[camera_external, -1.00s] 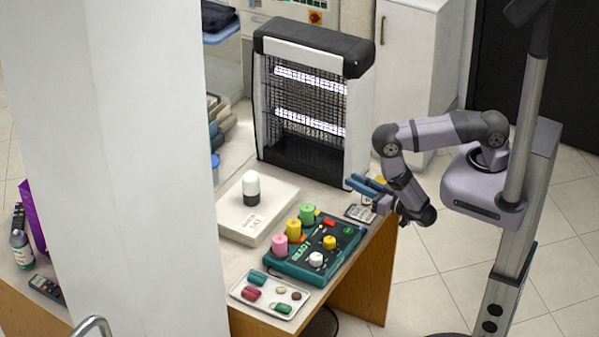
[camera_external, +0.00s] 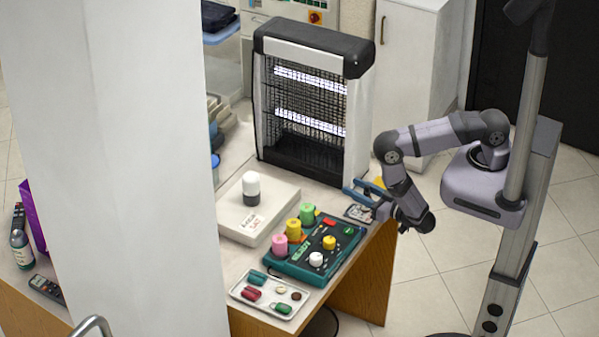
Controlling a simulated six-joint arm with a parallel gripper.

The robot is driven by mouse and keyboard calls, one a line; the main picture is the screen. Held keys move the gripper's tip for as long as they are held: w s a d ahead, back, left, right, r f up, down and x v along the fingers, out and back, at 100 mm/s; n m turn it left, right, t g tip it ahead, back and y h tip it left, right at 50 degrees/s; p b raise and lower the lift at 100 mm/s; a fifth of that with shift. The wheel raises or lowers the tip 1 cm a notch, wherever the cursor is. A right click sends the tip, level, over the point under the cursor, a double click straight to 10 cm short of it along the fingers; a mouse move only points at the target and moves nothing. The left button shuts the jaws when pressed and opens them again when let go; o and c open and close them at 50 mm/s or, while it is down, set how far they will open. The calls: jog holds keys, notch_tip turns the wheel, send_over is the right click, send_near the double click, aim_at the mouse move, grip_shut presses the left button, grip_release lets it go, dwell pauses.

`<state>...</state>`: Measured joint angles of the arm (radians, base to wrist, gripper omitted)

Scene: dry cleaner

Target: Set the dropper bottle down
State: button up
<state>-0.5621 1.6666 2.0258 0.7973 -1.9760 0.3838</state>
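My gripper (camera_external: 357,190), with blue fingers, is low over the right rear part of the counter, beside a small card-like item (camera_external: 358,212). The two fingers show a little apart, but their tips are small and I cannot tell whether anything is between them. I cannot make out a dropper bottle for certain. A yellow thing (camera_external: 380,183) shows just behind the fingers, partly hidden. A bottle with a pale label (camera_external: 22,251) stands far left, well away from my gripper.
A green control box (camera_external: 283,262) with pink, yellow and green cylinders is left of my gripper. A white box (camera_external: 236,231) bears a white-and-black object (camera_external: 251,188). A tray (camera_external: 244,296) lies in front. A tall lamp unit (camera_external: 308,115) stands behind. A pillar (camera_external: 125,170) blocks the left.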

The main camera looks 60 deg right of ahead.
aim_at(369, 196)
jog(key=shift+s+a+p, duration=0.2)
jog(key=shift+s+a, duration=0.05)
jog(key=shift+s, duration=1)
jog(key=shift+s+a+p, duration=0.2)
jog(key=shift+s+a, duration=0.05)
jog(key=shift+s, duration=0.95)
jog(key=shift+s+a+f, duration=0.1)
jog(key=shift+s, duration=1.05)
jog(key=shift+o, duration=0.3)
